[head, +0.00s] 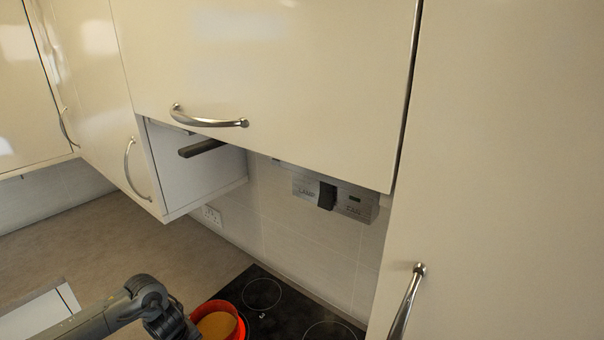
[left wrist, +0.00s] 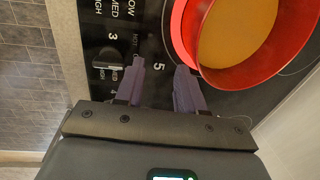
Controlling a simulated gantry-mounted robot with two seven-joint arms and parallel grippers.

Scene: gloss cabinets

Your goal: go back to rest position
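My left arm (head: 150,298) comes in at the bottom left of the head view, low over the counter by the hob. Its gripper is cut off or hidden there. In the left wrist view my left gripper (left wrist: 158,80) has its two fingers apart with nothing between them, above the hob's printed controls. The right-hand finger is close to the rim of a red pot (left wrist: 192,52); I cannot tell if they touch. The pot has a yellow-brown inside and also shows in the head view (head: 239,325), partly behind my arm. My right gripper is in neither view.
The black hob (head: 262,292) lies below a metal panel (head: 352,200) marked LAMP and FAN. Closed glossy cream cabinet doors with metal handles (head: 210,121) fill the upper view; a tall door (head: 500,150) stands at right.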

